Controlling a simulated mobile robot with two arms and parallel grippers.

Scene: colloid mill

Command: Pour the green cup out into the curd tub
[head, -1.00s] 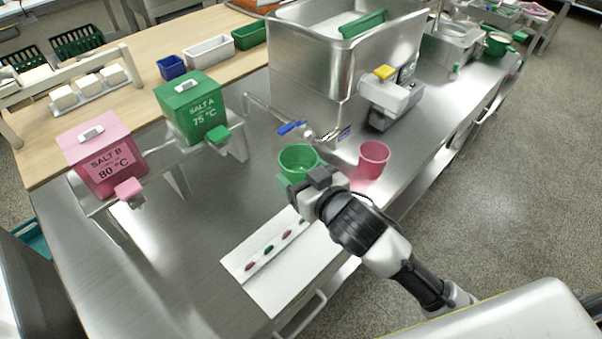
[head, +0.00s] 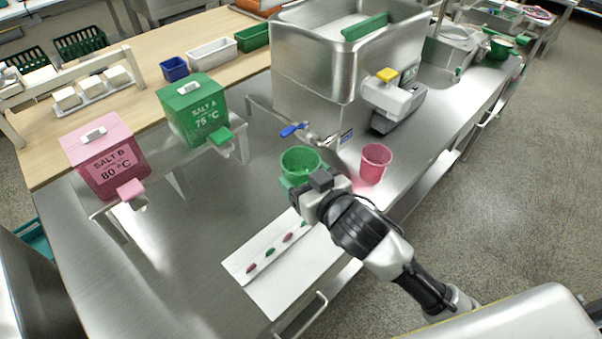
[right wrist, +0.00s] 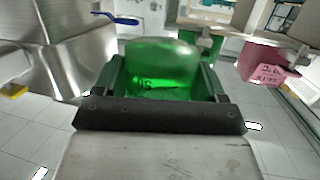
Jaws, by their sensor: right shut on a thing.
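The green cup (head: 300,158) is upright near the middle of the steel table, its open top facing up. My right gripper (head: 322,182) is shut on it from the near side. The right wrist view shows the green cup (right wrist: 160,65) between the two fingers (right wrist: 162,85). I cannot tell whether its base touches the table, and its contents are not clear. The large steel curd tub (head: 310,65) stands behind it, with a green object (head: 364,25) at its top. My left gripper is not in view.
A pink cup (head: 376,163) stands just right of the green cup. A blue-handled valve (head: 293,130) juts from the tub's front. A scale (head: 393,100) stands right of the tub. Green (head: 192,108) and pink (head: 106,160) salt boxes stand left. A white card (head: 285,268) lies in front.

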